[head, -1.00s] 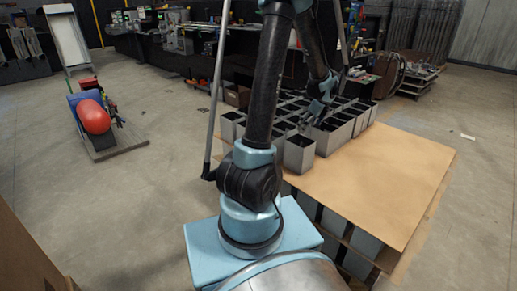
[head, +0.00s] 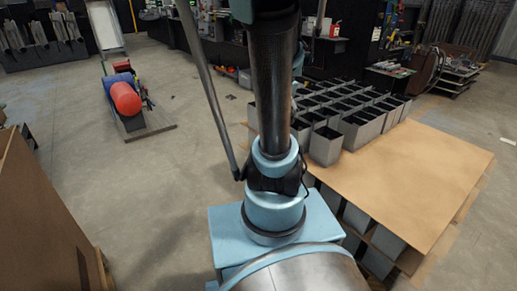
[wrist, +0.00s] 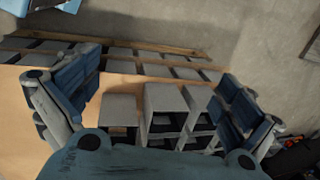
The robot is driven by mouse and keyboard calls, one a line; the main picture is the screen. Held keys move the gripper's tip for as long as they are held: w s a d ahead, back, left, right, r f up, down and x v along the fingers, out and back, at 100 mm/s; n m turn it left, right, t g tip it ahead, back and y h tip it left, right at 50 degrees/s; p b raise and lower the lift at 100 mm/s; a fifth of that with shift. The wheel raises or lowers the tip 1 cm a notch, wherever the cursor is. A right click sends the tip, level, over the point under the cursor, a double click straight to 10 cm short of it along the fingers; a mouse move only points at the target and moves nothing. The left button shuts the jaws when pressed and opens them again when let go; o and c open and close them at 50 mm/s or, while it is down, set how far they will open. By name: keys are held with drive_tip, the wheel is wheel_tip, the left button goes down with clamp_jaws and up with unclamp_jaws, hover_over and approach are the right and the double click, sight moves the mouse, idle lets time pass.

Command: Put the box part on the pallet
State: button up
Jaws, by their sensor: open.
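Grey open-topped box parts (head: 326,146) stand in close rows on a brown sheet (head: 420,180) covering the pallet stack, towards its far left side. The front right of the sheet is bare. In the wrist view my gripper (wrist: 158,92) is open, with its blue fingers spread wide to left and right. Several grey box parts (wrist: 165,100) show between and beyond the fingers, and nothing is held. The brown sheet (wrist: 15,105) shows at the left there. In the head view my upright arm hides the gripper and some boxes.
Below the sheet, a lower layer of grey boxes (head: 384,242) shows at the near side. A brown panel (head: 40,220) stands at the left edge. A red and blue machine (head: 125,97) sits on the floor at left. Open floor (head: 170,185) lies between them.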

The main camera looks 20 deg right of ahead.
drive_tip(key=s+a+f+n+h, duration=0.1)
drive_tip(key=s+a+f+n, duration=0.4)
drive_tip(key=s+a+n, duration=0.5)
drive_tip(key=shift+s+a+f+n, duration=0.15)
drive_tip(key=shift+s+a+n, duration=0.2)
drive_tip(key=shift+s+n, duration=1.6)
drive_tip(key=shift+w, duration=0.1)
